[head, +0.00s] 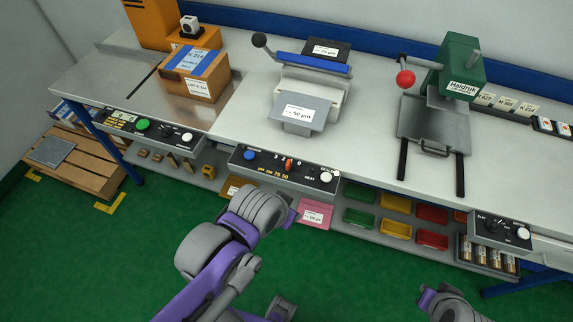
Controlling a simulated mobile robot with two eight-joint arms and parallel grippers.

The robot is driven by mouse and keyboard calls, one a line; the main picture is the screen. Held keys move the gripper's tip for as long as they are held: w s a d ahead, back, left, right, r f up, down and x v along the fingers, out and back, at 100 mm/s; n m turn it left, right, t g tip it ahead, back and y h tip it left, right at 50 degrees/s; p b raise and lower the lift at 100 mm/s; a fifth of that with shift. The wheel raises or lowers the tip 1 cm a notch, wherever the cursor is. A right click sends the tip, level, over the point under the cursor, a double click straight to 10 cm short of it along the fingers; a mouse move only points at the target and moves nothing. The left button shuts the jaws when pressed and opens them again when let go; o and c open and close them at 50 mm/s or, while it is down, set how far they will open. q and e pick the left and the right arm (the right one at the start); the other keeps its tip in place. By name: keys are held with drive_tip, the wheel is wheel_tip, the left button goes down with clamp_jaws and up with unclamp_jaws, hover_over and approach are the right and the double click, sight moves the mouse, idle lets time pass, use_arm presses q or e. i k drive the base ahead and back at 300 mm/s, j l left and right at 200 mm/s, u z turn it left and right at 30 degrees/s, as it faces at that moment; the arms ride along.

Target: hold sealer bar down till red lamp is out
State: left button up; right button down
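The sealer (311,97) stands at the middle of the bench, with a blue bar (312,63) across its top and a black-ball lever (260,40) at its left end. My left gripper (293,214) is before the bench, below the panel, apart from the sealer. My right gripper (426,296) is low at right. Both sets of fingers are unclear.
A green press (457,68) with a red-ball lever (405,78) stands right of the sealer. A cardboard box (197,78) is at left. A lower shelf holds coloured bins (397,229). Bare bench top lies between the sealer and press.

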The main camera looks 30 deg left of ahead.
sight(259, 41)
drive_tip(key=k+j+u, duration=0.15)
drive_tip(key=u, duration=0.8)
